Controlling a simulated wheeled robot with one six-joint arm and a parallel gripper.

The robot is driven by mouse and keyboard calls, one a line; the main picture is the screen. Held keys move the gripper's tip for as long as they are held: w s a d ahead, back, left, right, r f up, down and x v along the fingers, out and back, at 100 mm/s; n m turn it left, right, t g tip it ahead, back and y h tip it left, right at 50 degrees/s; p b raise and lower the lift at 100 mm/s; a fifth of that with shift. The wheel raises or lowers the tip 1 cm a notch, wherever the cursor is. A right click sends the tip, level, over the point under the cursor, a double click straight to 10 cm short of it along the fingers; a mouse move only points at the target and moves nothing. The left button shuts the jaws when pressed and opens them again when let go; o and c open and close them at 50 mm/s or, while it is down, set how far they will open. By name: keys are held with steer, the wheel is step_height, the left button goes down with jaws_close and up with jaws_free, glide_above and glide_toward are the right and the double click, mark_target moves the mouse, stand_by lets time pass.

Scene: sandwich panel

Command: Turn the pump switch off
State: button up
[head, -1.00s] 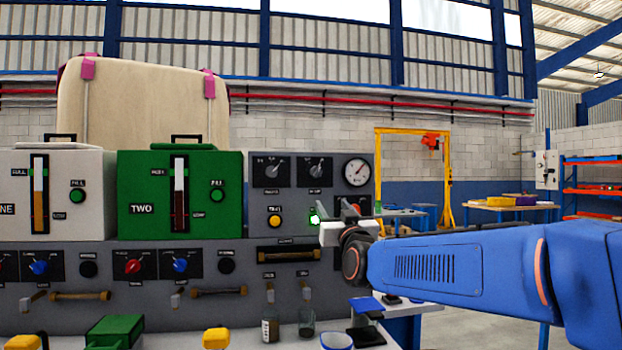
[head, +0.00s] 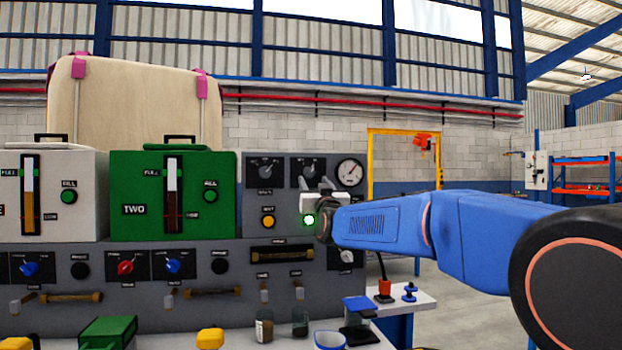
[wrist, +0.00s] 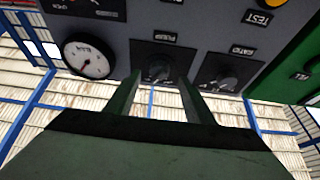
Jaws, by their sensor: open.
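The pump switch is a rotary knob on a black plate, labelled PUMP in the wrist view (wrist: 157,69). In the head view it is the right one of two dials on the upper grey panel (head: 305,165), partly behind my gripper (head: 320,186). My gripper is open and empty, pointing at the panel. In the wrist view my gripper's two fingers (wrist: 156,85) reach toward the knob, their tips around its lower edge. I cannot tell whether they touch it. The knob's exact pointer direction is unclear.
The ratio knob (wrist: 226,82) sits close beside the pump switch, and a round gauge (head: 349,172) is on its other side. A lit green lamp (head: 309,220) and a yellow test button (head: 268,222) are below. A green box (head: 145,215) stands to the left.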

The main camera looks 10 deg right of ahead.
mark_target(311, 176)
steer(key=shift+x, duration=2.5)
steer(key=shift+c, duration=0.4)
steer(key=c, duration=1)
